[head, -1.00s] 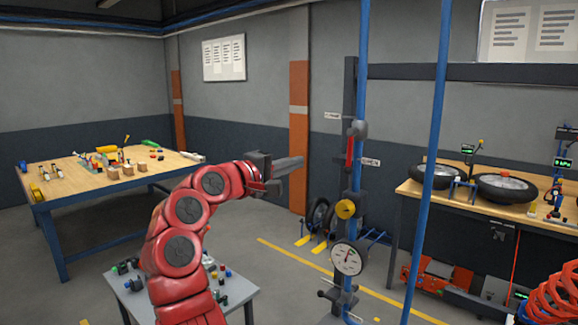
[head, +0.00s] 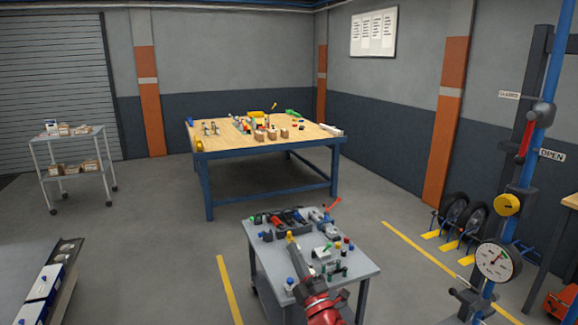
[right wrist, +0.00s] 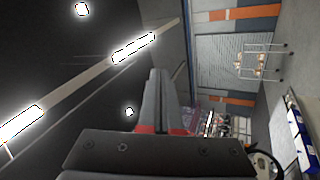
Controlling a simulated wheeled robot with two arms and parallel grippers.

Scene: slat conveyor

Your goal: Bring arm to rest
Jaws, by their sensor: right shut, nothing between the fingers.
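My right arm, red, comes in at the bottom centre of the head view. Its grey gripper (head: 298,258) points up and away, in front of the small grey cart's top as seen from the head; I cannot tell how far above it. In the right wrist view the two dark fingers (right wrist: 158,98) lie together, shut, with nothing between them. My left arm and gripper are not in view.
The small grey cart (head: 358,267) carries tools and small parts. A wooden-topped workbench (head: 225,146) stands behind, a wire-shelf trolley (head: 72,146) at the left. A pressure gauge (head: 498,262) on a stand is at the right. Open floor lies left of the cart.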

